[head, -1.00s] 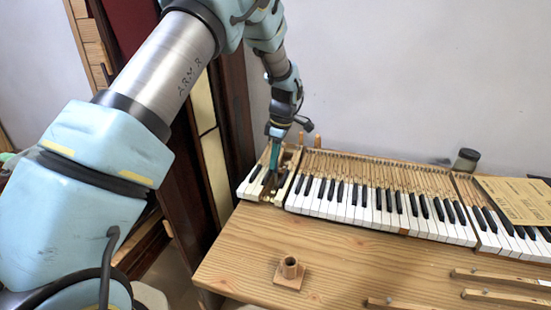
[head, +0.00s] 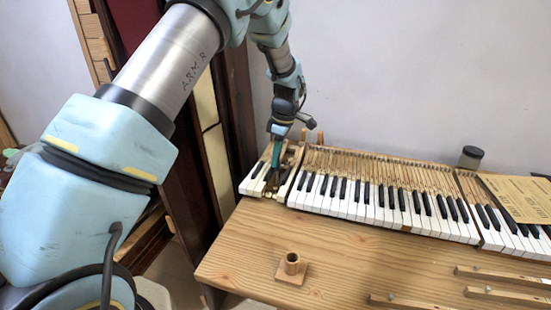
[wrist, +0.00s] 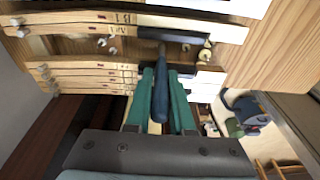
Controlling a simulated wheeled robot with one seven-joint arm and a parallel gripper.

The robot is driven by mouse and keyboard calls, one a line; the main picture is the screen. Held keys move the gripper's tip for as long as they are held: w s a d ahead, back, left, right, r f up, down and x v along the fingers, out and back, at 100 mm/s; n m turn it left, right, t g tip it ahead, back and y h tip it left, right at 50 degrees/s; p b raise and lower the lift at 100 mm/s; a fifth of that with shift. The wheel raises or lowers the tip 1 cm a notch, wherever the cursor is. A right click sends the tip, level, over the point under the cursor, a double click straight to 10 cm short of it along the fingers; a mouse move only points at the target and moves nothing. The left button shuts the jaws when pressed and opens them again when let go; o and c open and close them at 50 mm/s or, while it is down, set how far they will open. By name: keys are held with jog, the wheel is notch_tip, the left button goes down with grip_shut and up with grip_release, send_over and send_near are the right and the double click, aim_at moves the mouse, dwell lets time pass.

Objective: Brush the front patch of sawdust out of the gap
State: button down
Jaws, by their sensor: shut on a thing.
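My gripper (head: 278,150) is shut on a dark blue brush handle (wrist: 160,97), held between its two teal fingers. It is over the gap (head: 272,182) in the keyboard's left end. In the wrist view the gap (wrist: 125,46) runs as a dark slot between wooden key sticks, and the handle's far end reaches over it. The bristles are hidden. Small pale pieces and pins show in the slot, with a pale yellowish bit (wrist: 206,54) near the white key fronts. I cannot tell for sure which of this is the front sawdust patch.
White and black keys (head: 375,208) border the gap on the right, and a few keys (head: 254,180) on the left. A wooden holder (head: 291,265) stands on the bench (head: 240,250). Loose key sticks lie front right. A jar (head: 470,157) stands behind the keys.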

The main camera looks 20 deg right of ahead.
jog(key=shift+w+d, duration=0.25)
jog(key=shift+w+d, duration=0.65)
jog(key=shift+w, duration=0.05)
jog(key=shift+w, duration=0.1)
jog(key=shift+w+d+r, duration=0.1)
jog(key=shift+w+d, duration=0.55)
jog(key=shift+d, duration=0.05)
notch_tip(320, 180, up, 8)
jog(key=p, duration=0.4)
jog(key=shift+f+p, duration=0.2)
jog(key=shift+p, duration=0.1)
dwell(0.4)
